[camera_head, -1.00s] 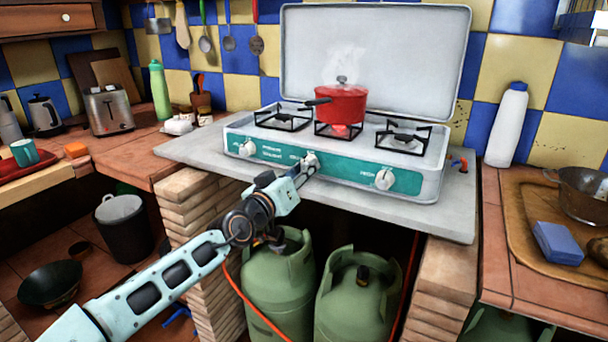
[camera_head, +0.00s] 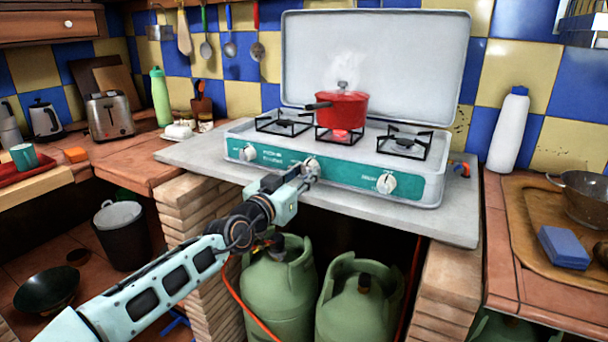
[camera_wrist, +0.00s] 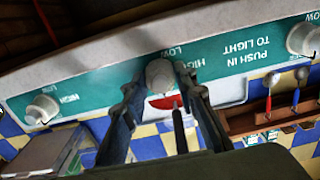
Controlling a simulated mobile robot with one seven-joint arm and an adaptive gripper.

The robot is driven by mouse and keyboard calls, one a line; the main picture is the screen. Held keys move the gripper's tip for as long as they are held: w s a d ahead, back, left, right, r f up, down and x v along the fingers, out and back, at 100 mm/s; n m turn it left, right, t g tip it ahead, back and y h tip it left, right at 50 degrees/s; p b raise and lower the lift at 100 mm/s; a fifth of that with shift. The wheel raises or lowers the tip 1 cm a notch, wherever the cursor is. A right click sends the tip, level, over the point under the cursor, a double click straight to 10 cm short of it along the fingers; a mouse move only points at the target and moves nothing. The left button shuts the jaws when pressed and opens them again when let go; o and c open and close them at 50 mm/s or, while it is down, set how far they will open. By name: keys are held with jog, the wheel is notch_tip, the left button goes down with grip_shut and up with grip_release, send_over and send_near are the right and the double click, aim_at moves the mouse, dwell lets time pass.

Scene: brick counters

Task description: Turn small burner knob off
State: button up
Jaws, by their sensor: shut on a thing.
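The stove (camera_head: 436,192) has a teal front panel with three white knobs. My gripper (camera_head: 307,175) is at the middle knob (camera_head: 312,165), shut on it. The wrist view is upside down; there the fingers of my gripper (camera_wrist: 160,92) lie on either side of the middle knob (camera_wrist: 159,74). The fingers partly hide the knob, and its exact turn is unclear. The left knob (camera_head: 247,152) and right knob (camera_head: 386,184) stand free. A red pot (camera_head: 342,108) steams on the middle burner, which glows red beneath it.
The stove's raised lid (camera_head: 385,60) stands behind the burners. Green gas bottles (camera_head: 278,290) stand below the grey slab (camera_head: 455,222), under my arm. A white bottle (camera_head: 508,132) and a wooden tray (camera_head: 522,225) are on the right counter.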

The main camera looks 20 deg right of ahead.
jog(key=o, duration=1.1)
jog(key=v, duration=1.2)
